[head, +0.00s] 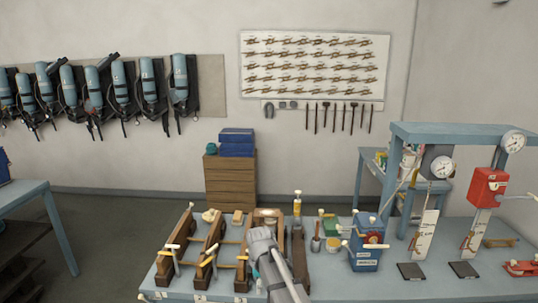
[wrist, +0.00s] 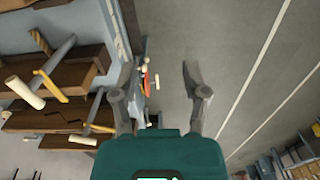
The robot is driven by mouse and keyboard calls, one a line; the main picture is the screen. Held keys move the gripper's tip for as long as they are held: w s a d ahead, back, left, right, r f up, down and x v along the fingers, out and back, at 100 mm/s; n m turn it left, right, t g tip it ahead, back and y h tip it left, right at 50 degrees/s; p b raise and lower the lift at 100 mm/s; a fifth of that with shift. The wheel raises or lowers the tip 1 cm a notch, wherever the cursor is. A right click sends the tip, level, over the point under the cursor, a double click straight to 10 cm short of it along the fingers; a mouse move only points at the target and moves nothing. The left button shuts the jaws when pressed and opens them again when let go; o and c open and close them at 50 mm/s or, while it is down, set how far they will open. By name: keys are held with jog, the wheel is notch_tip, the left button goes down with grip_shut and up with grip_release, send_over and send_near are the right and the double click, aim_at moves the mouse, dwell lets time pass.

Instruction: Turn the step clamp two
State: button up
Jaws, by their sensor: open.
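Several brown wooden clamp blocks (head: 212,232) with yellow and white handles stand on the left part of the blue-grey workbench (head: 205,294). I cannot tell which one is step clamp two. In the head view my arm hides part of the clamps.
A blue box (head: 366,243) with a handle stands right of the clamps. A blue frame with gauges (head: 442,167) and a red box (head: 488,188) rises at the right. A drawer cabinet (head: 231,180) stands behind. Bare floor (wrist: 235,60) shows right of my gripper.

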jog(key=s+d+f+m+b, duration=0.3)
jog(key=s+d+m, duration=0.5)
jog(key=d, duration=0.2)
jog(key=s+d+f+m+b, duration=0.4)
jog(key=s+d+m, duration=0.4)
jog(key=d+m, duration=0.1)
jog(key=shift+d+f, duration=0.3)
jog(key=shift+d, duration=0.15)
